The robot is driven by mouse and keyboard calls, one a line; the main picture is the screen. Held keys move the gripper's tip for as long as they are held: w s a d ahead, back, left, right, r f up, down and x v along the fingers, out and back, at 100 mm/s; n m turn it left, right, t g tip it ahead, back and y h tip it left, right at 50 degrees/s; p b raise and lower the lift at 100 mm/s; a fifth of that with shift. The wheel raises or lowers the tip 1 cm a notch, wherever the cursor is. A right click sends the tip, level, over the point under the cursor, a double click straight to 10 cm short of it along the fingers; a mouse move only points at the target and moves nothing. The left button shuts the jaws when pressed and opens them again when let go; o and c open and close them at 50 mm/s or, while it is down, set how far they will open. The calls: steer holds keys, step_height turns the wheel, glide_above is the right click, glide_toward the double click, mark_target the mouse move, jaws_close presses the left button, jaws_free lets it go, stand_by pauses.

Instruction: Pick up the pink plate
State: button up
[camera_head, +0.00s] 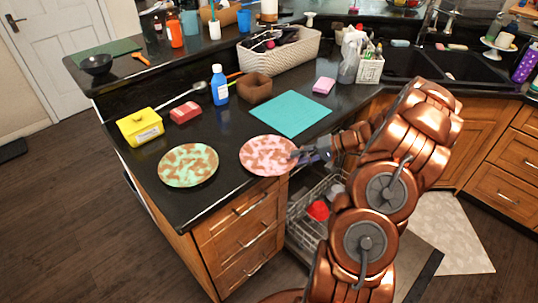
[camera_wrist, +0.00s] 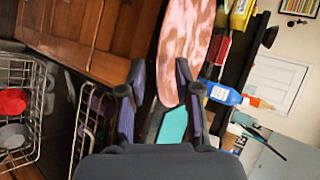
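The pink plate (camera_head: 267,155), mottled with brown food marks, lies at the front edge of the dark counter, right of a similar green plate (camera_head: 188,165). My gripper (camera_head: 303,155) is at the pink plate's right rim, coming from the right. In the wrist view my gripper (camera_wrist: 160,75) has its fingers spread apart. The pink plate (camera_wrist: 184,45) reaches in between them, nearer the right finger, with a gap to the left finger. Whether a finger touches the plate is unclear.
An open dishwasher rack (camera_head: 305,222) with a red dish (camera_head: 318,210) is below my gripper.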

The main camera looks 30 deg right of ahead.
jaws_close()
steer(key=shift+r, duration=0.1)
stand_by(0.6)
